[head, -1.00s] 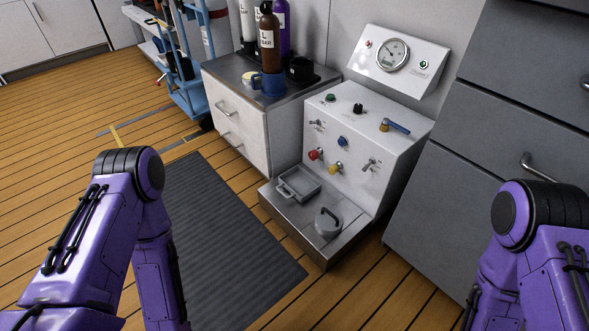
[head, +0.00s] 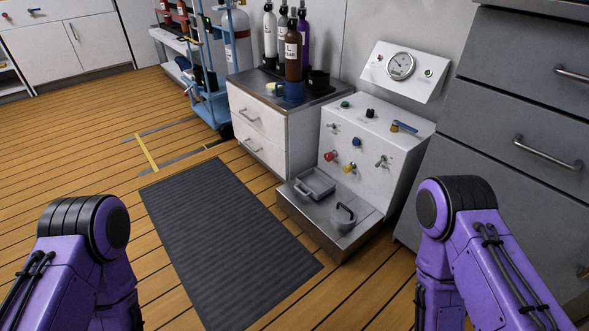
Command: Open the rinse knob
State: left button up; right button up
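The white fill panel (head: 366,185) stands at centre right with a sloped top and a front face. On it are a green knob (head: 346,104), a black knob (head: 370,113), a blue lever (head: 405,127) on a brass fitting, a blue knob (head: 356,142), a red knob (head: 331,156), a yellow knob (head: 349,168) and metal toggle levers (head: 332,127) (head: 381,162). The labels are too small to read, so I cannot tell which is the rinse knob. Only upper parts of my purple arms show, in front of the panel; both grippers are out of view.
A gauge box (head: 400,67) hangs above the panel. A grey tray (head: 315,184) and a handled grey lid (head: 344,215) sit on its metal step. A bottle-topped cabinet (head: 260,125) stands left, grey drawers (head: 500,140) right. A dark mat (head: 225,235) lies on open floor.

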aim_at(347, 169)
jog(key=u, duration=0.3)
jog(key=i, duration=0.85)
jog(key=z, duration=1.6)
